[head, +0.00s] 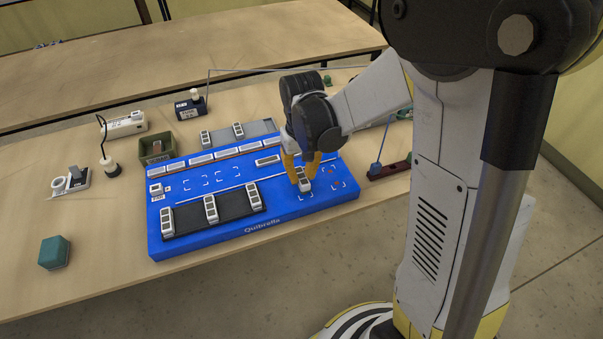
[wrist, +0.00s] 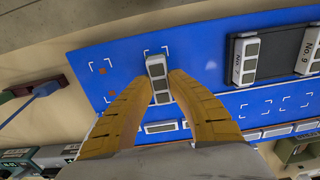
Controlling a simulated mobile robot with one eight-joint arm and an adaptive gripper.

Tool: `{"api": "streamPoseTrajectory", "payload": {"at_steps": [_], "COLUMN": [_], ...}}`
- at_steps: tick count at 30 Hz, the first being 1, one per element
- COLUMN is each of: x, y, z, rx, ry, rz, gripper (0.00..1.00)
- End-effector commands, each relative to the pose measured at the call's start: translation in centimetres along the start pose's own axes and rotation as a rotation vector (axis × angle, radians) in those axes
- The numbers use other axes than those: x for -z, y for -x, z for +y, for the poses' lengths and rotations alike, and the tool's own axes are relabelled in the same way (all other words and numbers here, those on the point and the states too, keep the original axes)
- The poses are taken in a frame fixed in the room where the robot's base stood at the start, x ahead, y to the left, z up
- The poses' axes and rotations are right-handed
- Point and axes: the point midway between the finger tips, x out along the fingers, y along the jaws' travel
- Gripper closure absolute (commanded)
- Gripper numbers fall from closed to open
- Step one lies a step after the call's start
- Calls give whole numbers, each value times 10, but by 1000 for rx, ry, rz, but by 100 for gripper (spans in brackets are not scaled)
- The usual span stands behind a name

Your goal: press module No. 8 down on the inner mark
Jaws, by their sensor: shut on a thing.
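My gripper (head: 303,170) is shut on a small white module with dark grey windows (head: 305,184). In the wrist view, the two yellow fingers (wrist: 158,92) hold the module (wrist: 157,70) between their tips. Its number cannot be read. The module is at a white corner-bracket mark on the right part of the blue board (head: 280,208); the brackets show around its far end in the wrist view. I cannot tell whether it touches the board. A second bracket mark (head: 338,184) lies to its right, empty; it also shows in the wrist view (wrist: 100,67).
A black tray (head: 232,207) on the board holds several similar modules; one reads No. 9 (wrist: 307,50). More bracket marks (head: 196,182) are empty on the left. A grey tray (head: 259,129), green bin (head: 156,149), teal block (head: 54,252) and red-brown base (head: 388,170) stand around the board.

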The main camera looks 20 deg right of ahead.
Motion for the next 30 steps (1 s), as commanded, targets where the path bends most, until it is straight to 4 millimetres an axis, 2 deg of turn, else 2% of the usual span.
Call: {"api": "streamPoseTrajectory", "payload": {"at_steps": [22,23,24,25,30], "x": [0,0,0,0,0], "y": [-20,-19,-19,-19,-18], "z": [0,0,0,0,0], "rx": [0,0,0,0,0], "ry": [0,0,0,0,0], "rz": [0,0,0,0,0], "gripper": [100,74,61,58,58]}}
